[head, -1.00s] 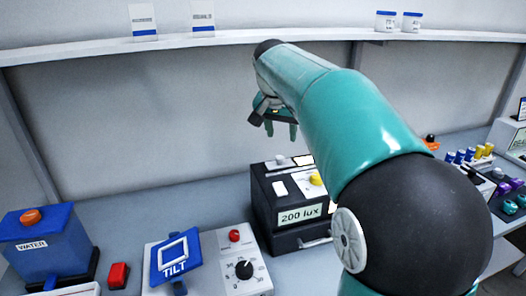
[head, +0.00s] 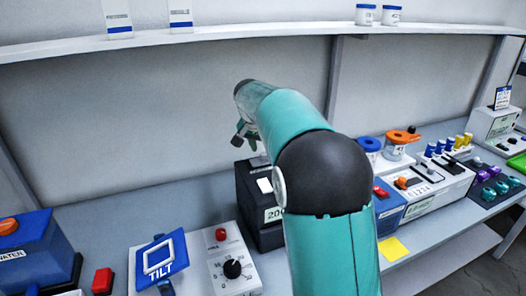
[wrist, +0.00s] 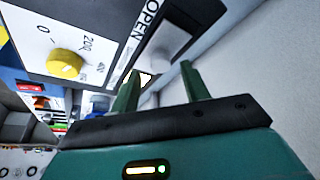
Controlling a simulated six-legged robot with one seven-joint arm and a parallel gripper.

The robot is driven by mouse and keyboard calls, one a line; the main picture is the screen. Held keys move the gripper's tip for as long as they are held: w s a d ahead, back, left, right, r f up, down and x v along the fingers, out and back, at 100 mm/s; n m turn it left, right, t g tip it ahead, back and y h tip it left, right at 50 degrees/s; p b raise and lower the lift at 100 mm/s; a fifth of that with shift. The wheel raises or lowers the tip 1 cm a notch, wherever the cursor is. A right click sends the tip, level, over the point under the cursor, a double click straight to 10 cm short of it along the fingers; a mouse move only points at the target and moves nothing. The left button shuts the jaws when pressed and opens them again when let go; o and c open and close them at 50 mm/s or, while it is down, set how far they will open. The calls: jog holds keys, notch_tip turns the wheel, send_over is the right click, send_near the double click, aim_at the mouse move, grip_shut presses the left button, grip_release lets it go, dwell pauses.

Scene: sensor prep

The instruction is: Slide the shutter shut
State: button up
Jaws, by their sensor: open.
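The black light box (head: 247,207) stands on the bench, partly hidden behind my arm. Its display is half covered, and a white patch shows on its top. I cannot clearly make out the shutter's position. My gripper (wrist: 159,70) is open, its two green fingers apart near the pale knob, with nothing seen between them. In the head view my gripper (head: 243,134) is just above the box.
Left of the box are a dial box with a red button (head: 222,234), a blue TILT plate (head: 158,259) and a blue WATER box (head: 33,254). To the right are a blue device (head: 387,210) and a yellow note (head: 394,249). A shelf (head: 255,33) runs above.

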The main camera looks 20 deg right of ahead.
jog(key=shift+x, duration=1.2)
jog(key=shift+a, duration=0.1)
jog(key=shift+c, duration=0.3)
grip_shut()
jog(key=d, duration=0.9)
jog(key=shift+d+r, duration=0.1)
jog(key=shift+d, duration=0.1)
jog(key=shift+o, duration=0.3)
grip_release()
jog(key=shift+d, duration=0.15)
